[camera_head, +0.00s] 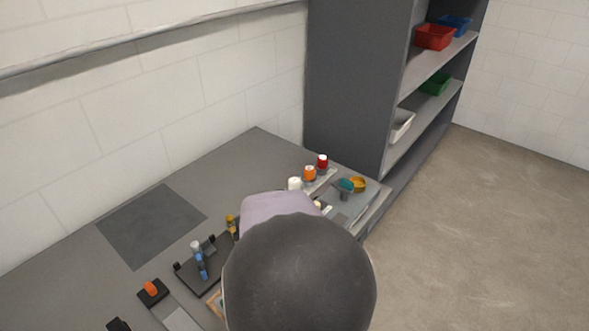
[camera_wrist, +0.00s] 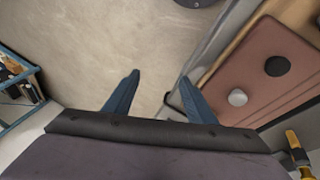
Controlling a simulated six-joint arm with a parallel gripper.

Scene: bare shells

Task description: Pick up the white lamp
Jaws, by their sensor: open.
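In the head view my arm hides the gripper.
A dark shelf unit (camera_head: 350,85) with bins stands behind. A reddish-brown panel (camera_wrist: 260,65) lies right of my fingers.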

